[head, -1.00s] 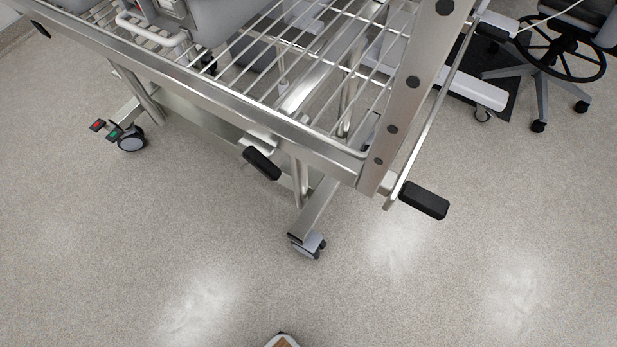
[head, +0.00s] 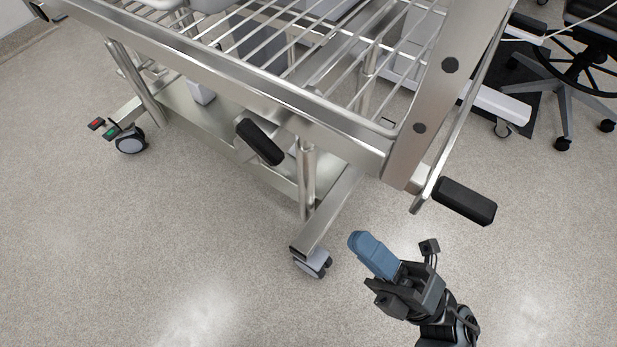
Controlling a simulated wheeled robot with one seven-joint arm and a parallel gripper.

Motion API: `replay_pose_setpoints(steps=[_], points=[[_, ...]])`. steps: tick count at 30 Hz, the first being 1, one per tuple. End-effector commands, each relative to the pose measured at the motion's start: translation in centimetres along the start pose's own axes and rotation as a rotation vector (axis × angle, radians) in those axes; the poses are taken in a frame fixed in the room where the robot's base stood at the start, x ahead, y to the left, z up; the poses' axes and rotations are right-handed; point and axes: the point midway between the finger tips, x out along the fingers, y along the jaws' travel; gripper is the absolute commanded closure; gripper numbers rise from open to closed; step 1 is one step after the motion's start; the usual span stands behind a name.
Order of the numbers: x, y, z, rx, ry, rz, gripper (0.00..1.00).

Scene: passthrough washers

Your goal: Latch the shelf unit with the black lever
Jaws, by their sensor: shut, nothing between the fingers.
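The shelf unit (head: 345,147) is a steel wire-rack trolley on castors. Two black-gripped levers show on it. One black lever (head: 260,142) sits under the front rail, tilted down to the right. The other black lever (head: 465,201) sticks out to the right from the lower end of a thin steel rod by the right post. My gripper (head: 362,243) is at the lower right, with blue fingers shut and empty. It is below and apart from both levers, right of the front castor, pointing up and left. I cannot tell from this view whether the latch is engaged.
A castor (head: 312,262) stands at the unit's near corner. Red and green pedals (head: 104,128) are by the left castor (head: 130,141). A wheeled chair (head: 575,75) stands at the upper right. The speckled floor (head: 180,260) in front is clear.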

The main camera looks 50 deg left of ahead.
Motion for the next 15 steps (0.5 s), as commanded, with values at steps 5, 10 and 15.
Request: replay_pose_setpoints(steps=[5, 10, 15], points=[[3.0, 0.1, -0.1, 0.0, 0.003, 0.001, 1.0], [6.4, 0.1, -0.1, 0.0, 0.002, 0.002, 1.0], [9.6, 0.2, -0.1, 0.0, 0.002, 0.003, 1.0]])
